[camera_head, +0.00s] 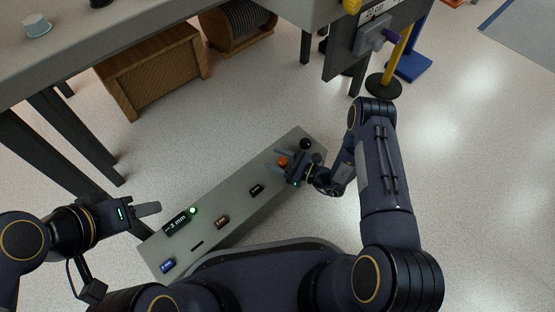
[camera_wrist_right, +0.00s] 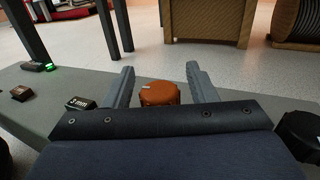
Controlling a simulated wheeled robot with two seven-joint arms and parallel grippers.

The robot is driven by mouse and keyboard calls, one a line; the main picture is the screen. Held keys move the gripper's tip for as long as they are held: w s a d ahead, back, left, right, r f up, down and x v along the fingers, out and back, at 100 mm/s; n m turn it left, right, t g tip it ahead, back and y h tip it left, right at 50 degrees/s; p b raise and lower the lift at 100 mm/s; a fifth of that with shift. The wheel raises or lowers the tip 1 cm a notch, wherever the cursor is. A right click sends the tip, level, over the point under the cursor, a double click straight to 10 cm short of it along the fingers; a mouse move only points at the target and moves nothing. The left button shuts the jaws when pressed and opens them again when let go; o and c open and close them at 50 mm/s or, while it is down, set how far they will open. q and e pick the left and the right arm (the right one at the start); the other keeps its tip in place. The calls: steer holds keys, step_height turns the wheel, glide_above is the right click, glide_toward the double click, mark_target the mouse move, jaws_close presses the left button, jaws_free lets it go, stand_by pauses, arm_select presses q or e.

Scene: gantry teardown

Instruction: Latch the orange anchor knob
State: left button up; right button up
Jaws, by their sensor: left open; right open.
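The orange anchor knob (camera_head: 283,161) sits near the far right end of a long grey bench panel (camera_head: 240,208). My right gripper (camera_head: 280,162) is open there, with its fingers on either side of the knob in the head view. In the right wrist view the knob (camera_wrist_right: 158,93) shows between the two open fingertips (camera_wrist_right: 160,80), and its lower part is hidden by the gripper body. I cannot tell whether a finger touches it. My left gripper (camera_head: 148,209) is open and empty, left of the panel's near end.
A black round knob (camera_head: 306,144) stands just beyond the orange one. The panel also carries a display with a green light (camera_head: 193,210) and small labelled blocks (camera_head: 222,222). A wooden crate (camera_head: 152,72) and a cable spool (camera_head: 238,27) stand under the table.

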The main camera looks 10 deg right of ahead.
steer(key=shift+c, duration=0.3)
steer(key=c, duration=0.9)
steer(key=shift+w+d+m+t+h+p, duration=0.1)
steer(key=shift+m+t+h+p, duration=0.2)
steer(key=shift+m+t+h, duration=0.45)
steer(key=o, duration=1)
steer(key=shift+c, duration=0.2)
steer(key=p+v, duration=0.2)
steer(key=v, duration=0.6)
steer(key=shift+p, duration=0.3)
